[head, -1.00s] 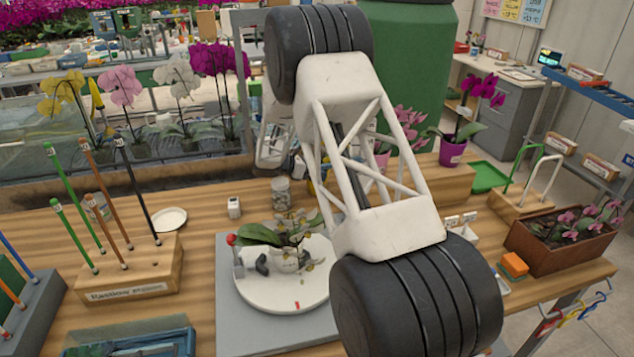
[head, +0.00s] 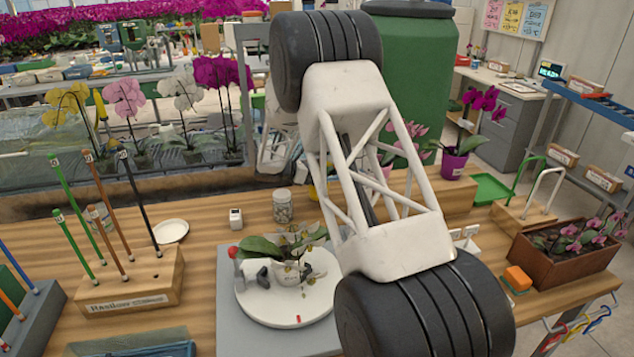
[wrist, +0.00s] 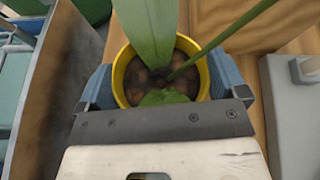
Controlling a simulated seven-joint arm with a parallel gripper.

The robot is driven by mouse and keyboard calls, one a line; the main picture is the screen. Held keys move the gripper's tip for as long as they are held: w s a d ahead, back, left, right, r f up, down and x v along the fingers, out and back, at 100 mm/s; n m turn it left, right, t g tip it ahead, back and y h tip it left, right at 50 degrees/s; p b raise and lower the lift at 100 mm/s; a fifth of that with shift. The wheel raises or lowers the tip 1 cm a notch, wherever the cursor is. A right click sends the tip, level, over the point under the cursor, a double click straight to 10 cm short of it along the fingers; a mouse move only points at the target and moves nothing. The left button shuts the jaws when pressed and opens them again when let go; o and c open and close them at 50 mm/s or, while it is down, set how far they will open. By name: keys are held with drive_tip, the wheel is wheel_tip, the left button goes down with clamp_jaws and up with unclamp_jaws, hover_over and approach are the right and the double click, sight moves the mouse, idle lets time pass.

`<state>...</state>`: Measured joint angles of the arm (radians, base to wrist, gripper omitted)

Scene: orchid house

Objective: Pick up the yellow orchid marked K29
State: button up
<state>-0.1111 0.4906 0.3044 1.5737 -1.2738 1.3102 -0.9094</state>
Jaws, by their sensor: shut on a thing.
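In the wrist view a yellow pot (wrist: 124,62) with bark, green leaves (wrist: 150,30) and a stem (wrist: 225,38) stands between the blue-grey pads of my gripper (wrist: 163,80). The pads press on its left and right sides. Its flowers are out of this view, and I see no K29 mark. In the head view my arm hides most of the gripper and the pot. A yellow-flowered orchid (head: 68,101) stands at the back left, apart from my gripper; I cannot read a label on it.
A white turntable (head: 265,308) with a potted orchid (head: 290,265) stands in front of my arm. A wooden block (head: 135,285) with upright rods is at the left, a brown planter (head: 565,250) at the right. A wooden wall (wrist: 40,95) runs left of the pot in the wrist view.

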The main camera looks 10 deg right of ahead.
wheel_tip(320, 180, up, 7)
idle(0.4)
